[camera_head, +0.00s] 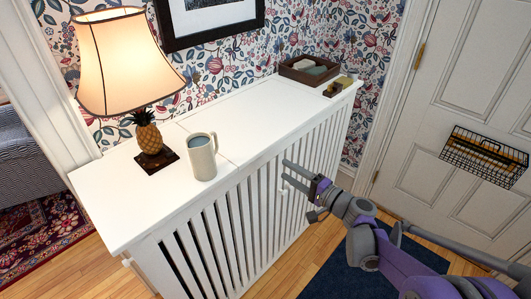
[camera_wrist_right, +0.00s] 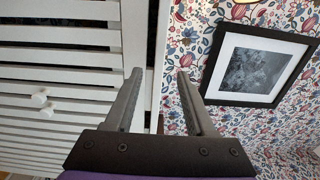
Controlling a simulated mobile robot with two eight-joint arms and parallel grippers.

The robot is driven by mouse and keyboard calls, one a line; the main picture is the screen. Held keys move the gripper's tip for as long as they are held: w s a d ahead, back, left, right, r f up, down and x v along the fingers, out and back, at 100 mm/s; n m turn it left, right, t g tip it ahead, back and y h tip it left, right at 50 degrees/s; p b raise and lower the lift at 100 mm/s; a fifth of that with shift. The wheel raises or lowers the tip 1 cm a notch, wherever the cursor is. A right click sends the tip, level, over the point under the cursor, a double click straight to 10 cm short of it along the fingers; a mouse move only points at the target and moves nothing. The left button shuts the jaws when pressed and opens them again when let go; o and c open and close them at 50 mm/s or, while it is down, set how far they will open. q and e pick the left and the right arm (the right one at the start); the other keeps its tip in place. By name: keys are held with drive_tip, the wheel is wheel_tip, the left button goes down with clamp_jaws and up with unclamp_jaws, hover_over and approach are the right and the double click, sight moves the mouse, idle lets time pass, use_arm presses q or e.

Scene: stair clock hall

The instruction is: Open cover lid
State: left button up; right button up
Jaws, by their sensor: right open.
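The white slatted radiator cover (camera_head: 130,212) stands along the wall. A seam crosses its flat top, and the lid panel (camera_head: 262,108) to the right of the seam lies flat and closed. My right gripper (camera_head: 287,171) is open and empty at the front of the cover, near the lid's front edge. In the right wrist view its two fingers (camera_wrist_right: 157,78) are spread, with the cover's pale edge (camera_wrist_right: 160,48) showing beyond the gap. I cannot tell whether a finger touches the lid. My left gripper is not in view.
A grey mug (camera_head: 201,158) stands beside the seam, left of the lid. A lit lamp (camera_head: 128,62) stands farther left. A dark tray (camera_head: 308,69) and a small box (camera_head: 337,86) sit at the lid's far right end. A white door (camera_head: 455,110) is at right.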

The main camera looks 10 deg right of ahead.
sight(260, 154)
drive_tip(key=x, duration=1)
drive_tip(key=shift+a, duration=0.2)
drive_tip(key=shift+s, duration=0.1)
clamp_jaws()
idle(0.9)
